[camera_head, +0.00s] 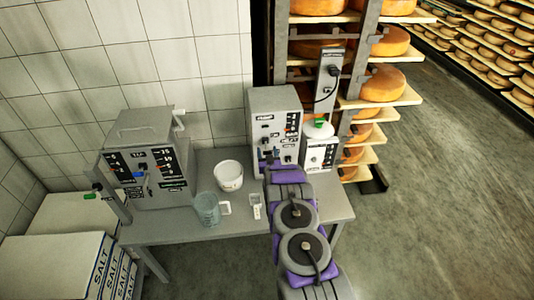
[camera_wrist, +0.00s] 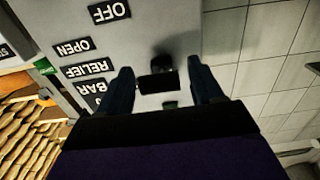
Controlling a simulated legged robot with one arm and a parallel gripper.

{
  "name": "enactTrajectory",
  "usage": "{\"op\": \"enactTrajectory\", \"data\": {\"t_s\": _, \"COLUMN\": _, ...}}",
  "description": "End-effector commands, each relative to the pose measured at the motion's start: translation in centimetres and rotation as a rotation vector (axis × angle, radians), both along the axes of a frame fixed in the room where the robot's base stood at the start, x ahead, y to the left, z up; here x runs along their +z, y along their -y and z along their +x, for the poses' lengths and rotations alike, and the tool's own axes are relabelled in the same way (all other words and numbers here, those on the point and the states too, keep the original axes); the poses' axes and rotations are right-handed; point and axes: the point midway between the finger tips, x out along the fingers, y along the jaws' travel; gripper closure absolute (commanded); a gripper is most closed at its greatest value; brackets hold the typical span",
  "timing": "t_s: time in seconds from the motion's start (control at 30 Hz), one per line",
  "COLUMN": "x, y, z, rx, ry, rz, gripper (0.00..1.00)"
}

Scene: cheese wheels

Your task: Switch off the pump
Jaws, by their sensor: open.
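The grey pump box (camera_head: 272,104) stands on the table against the tiled wall, with dark labels and small controls on its front. My gripper (camera_head: 268,160) is at the lower front of this box, and my arm hides part of the panel. In the wrist view my gripper (camera_wrist: 159,67) is open, its two dark fingers pointing at the grey panel (camera_wrist: 150,30). A black knob or switch (camera_wrist: 158,84) shows between the fingers; I cannot tell whether they touch it. Labels reading OFF (camera_wrist: 112,12), OPEN, RELIEF and BAR are on the panel.
A white device (camera_head: 320,154) stands right of the box, beside the cheese rack (camera_head: 350,100). Salt sacks (camera_head: 60,262) are at lower left.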

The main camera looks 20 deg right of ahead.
Motion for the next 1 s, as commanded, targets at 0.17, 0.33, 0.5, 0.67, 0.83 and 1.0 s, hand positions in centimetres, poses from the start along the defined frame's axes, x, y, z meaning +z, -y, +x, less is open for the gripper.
{"op": "enactTrajectory", "data": {"t_s": 0.17, "x": 0.01, "y": 0.00, "z": -0.01, "rx": 0.000, "ry": 0.000, "rz": 0.000, "gripper": 0.37}}
{"op": "enactTrajectory", "data": {"t_s": 0.33, "x": 0.02, "y": 0.01, "z": -0.01, "rx": 0.000, "ry": 0.001, "rz": 0.000, "gripper": 0.53}}
{"op": "enactTrajectory", "data": {"t_s": 0.5, "x": 0.03, "y": 0.00, "z": -0.02, "rx": 0.000, "ry": 0.001, "rz": 0.000, "gripper": 0.69}}
{"op": "enactTrajectory", "data": {"t_s": 0.67, "x": 0.04, "y": 0.01, "z": -0.02, "rx": 0.000, "ry": 0.001, "rz": 0.000, "gripper": 0.85}}
{"op": "enactTrajectory", "data": {"t_s": 0.83, "x": -0.13, "y": 0.02, "z": -0.01, "rx": 0.000, "ry": 0.012, "rz": -0.004, "gripper": 0.86}}
{"op": "enactTrajectory", "data": {"t_s": 1.0, "x": -0.64, "y": 0.04, "z": 0.13, "rx": 0.000, "ry": 0.072, "rz": -0.021, "gripper": 0.86}}
